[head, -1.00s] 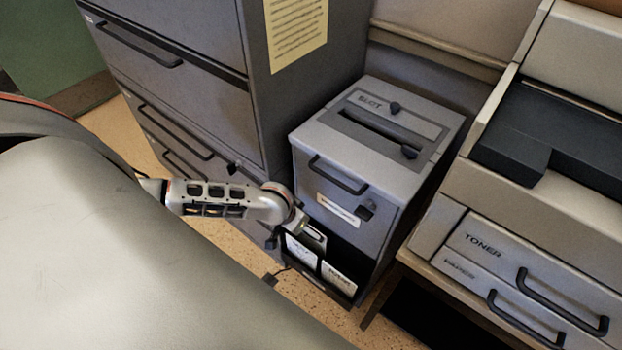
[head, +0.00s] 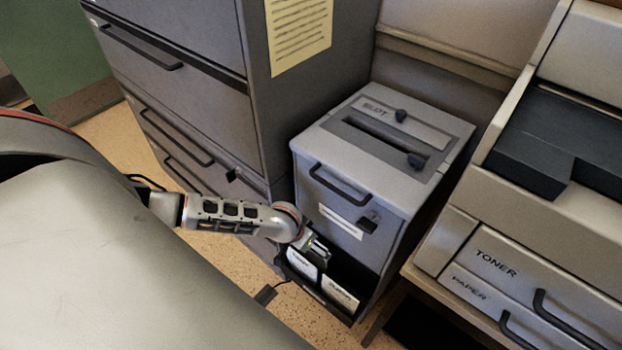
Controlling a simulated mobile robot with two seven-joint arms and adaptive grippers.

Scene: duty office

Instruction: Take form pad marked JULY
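Two white form pads stand side by side in the open dark bin (head: 312,290) at the bottom of the grey slot cabinet. The left pad (head: 304,264) and the right pad (head: 340,294) carry dark marks on their top edges, too small to read, so I cannot tell which says JULY. My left gripper (head: 318,252) reaches in from the left and points down at the bin, just above and behind the left pad. Its fingers are small and partly hidden, so I cannot tell whether they are open or touch a pad. My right gripper is out of view.
The slot cabinet (head: 375,150) has a handle and a latch on its front, above the bin. A tall filing cabinet (head: 200,100) stands close on the left. A grey machine with drawers marked TONER (head: 495,262) and PAPER stands at the right.

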